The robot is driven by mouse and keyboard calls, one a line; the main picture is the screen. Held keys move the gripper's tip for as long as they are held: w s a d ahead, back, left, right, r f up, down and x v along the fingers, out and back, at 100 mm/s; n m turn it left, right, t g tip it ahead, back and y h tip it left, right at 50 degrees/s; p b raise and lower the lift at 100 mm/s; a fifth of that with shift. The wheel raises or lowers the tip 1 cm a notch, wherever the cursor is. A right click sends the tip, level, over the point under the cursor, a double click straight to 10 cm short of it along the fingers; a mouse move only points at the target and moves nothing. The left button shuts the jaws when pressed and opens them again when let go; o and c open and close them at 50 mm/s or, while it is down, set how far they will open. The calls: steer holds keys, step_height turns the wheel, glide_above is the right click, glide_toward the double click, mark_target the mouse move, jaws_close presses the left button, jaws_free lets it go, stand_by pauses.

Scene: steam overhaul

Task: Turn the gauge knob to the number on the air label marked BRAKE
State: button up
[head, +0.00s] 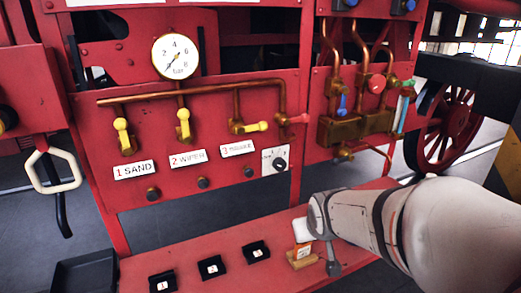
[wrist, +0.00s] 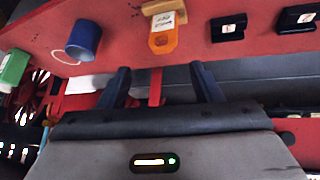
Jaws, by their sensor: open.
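The gauge knob (head: 279,163) is a small dark knob on a white dial plate (head: 274,158), low on the right of the red panel in the head view. Its dial numbers are too small to read surely. Three white labels with red numbers hang left of it: 1 SAND (head: 134,169), 2 WIPER (head: 188,158), and a number 3 label (head: 237,149) whose word is blurred. My gripper (wrist: 161,72) is open and empty in the wrist view, near the red ledge and apart from the knob. The knob is not in the wrist view.
A round bar gauge (head: 175,57) and yellow-handled valves (head: 183,124) sit above the labels. The red ledge (head: 228,241) bears black numbered blocks (head: 211,267) and a wooden holder (head: 302,260) with an orange tag (wrist: 163,36). A blue cup (wrist: 83,40) shows in the wrist view.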

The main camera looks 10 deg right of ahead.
steer(key=w+d+r+n+t+p, duration=0.1)
steer(key=w+r+n+t+p, duration=0.2)
steer(key=w, duration=0.9)
steer(key=n+t+y+p, duration=0.2)
steer(key=t+y+p, duration=0.2)
steer(key=t+y, duration=0.3)
glide_toward(281, 166)
steer(key=w, duration=0.3)
steer(key=x, duration=0.2)
steer(key=p+x, duration=0.1)
steer(key=x, duration=0.2)
steer(key=p+x, duration=0.1)
steer(key=x, duration=0.2)
steer(key=shift+s+a, duration=0.15)
steer(key=shift+a, duration=0.25)
steer(key=c, duration=1)
